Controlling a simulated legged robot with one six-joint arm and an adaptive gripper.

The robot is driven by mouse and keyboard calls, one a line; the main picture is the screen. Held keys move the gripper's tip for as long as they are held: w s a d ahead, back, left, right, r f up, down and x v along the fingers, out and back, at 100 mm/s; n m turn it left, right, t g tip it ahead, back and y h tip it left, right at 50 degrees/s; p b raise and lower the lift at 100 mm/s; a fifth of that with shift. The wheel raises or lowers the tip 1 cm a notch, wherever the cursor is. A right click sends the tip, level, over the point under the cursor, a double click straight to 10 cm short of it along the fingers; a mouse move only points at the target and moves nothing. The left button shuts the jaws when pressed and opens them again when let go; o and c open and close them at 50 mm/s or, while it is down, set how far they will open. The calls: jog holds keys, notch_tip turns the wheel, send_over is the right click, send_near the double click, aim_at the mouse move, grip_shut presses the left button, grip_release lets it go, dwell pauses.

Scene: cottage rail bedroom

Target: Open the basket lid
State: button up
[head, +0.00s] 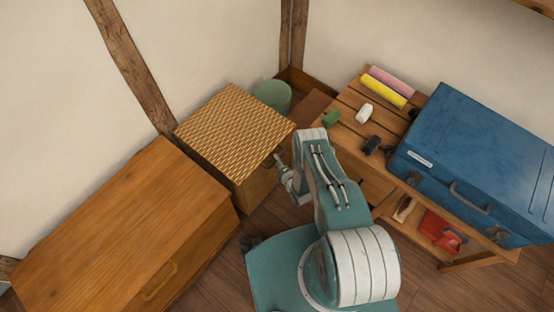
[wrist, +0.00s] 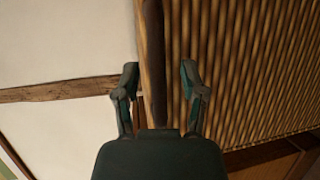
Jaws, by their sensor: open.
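The basket has a flat woven tan lid (head: 235,122) that lies shut over its brown body (head: 254,187), in the middle of the head view. My gripper (head: 281,163) is at the lid's right front edge. In the wrist view my gripper (wrist: 159,82) is open, with one finger on each side of a dark upright strip (wrist: 153,55) along the edge of the woven surface (wrist: 245,70). I cannot tell whether the fingers touch the strip. In the head view my arm partly hides the basket's right side.
A wooden chest (head: 120,225) stands left of the basket. A green bin (head: 272,94) is behind it. On the right, a slatted bench (head: 352,100) holds a blue suitcase (head: 480,160), pink (head: 393,80) and yellow (head: 384,92) rolls and small items. Wooden floor (head: 400,285) shows in front.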

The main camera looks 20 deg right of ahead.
jog(key=shift+w+a+f, duration=0.1)
jog(key=shift+w, duration=0.25)
grip_shut()
